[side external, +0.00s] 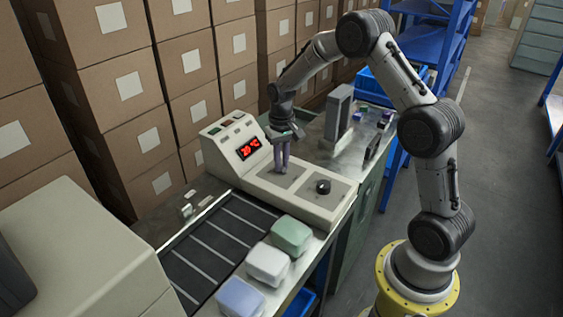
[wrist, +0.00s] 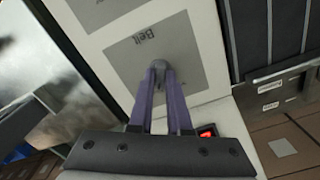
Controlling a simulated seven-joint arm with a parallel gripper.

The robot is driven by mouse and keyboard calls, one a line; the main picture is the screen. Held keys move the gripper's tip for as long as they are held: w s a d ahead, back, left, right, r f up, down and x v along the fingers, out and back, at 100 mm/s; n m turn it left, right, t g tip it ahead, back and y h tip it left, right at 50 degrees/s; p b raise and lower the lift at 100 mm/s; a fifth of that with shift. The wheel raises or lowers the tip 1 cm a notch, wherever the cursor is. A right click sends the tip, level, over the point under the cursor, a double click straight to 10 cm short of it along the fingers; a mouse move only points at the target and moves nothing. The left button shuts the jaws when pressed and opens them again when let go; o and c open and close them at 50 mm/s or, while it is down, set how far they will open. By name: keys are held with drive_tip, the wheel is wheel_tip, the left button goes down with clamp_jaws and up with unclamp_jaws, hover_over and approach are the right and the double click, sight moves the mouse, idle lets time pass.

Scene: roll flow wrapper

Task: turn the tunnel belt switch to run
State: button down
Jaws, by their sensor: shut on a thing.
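The control box (side external: 300,192) stands at the end of the belt, with two grey plates on its top. My gripper (side external: 281,168) points down over the plate nearer the red display. In the wrist view that plate (wrist: 195,50) reads "Belt", and the small grey belt switch knob (wrist: 160,68) sits on it. My two purple-grey fingers (wrist: 165,76) are shut on this knob. They cover part of it, so its setting and any marks beside it cannot be read. A second, black knob (side external: 323,186) sits on the other plate, apart from my gripper.
A red display (side external: 248,148) reads about 20 °C on the raised housing beside my gripper. The dark slatted belt (side external: 215,250) runs in front, with green (side external: 292,234), white (side external: 267,263) and bluish (side external: 240,297) blocks beside it. Stacked cartons (side external: 120,90) stand behind.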

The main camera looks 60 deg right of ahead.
drive_tip(key=shift+r, duration=0.1)
idle(0.4)
drive_tip(key=c, duration=0.9)
unclamp_jaws()
drive_tip(key=shift+o, duration=0.2)
wheel_tip(320, 180, up, 14)
drive_tip(key=shift+a, duration=0.1)
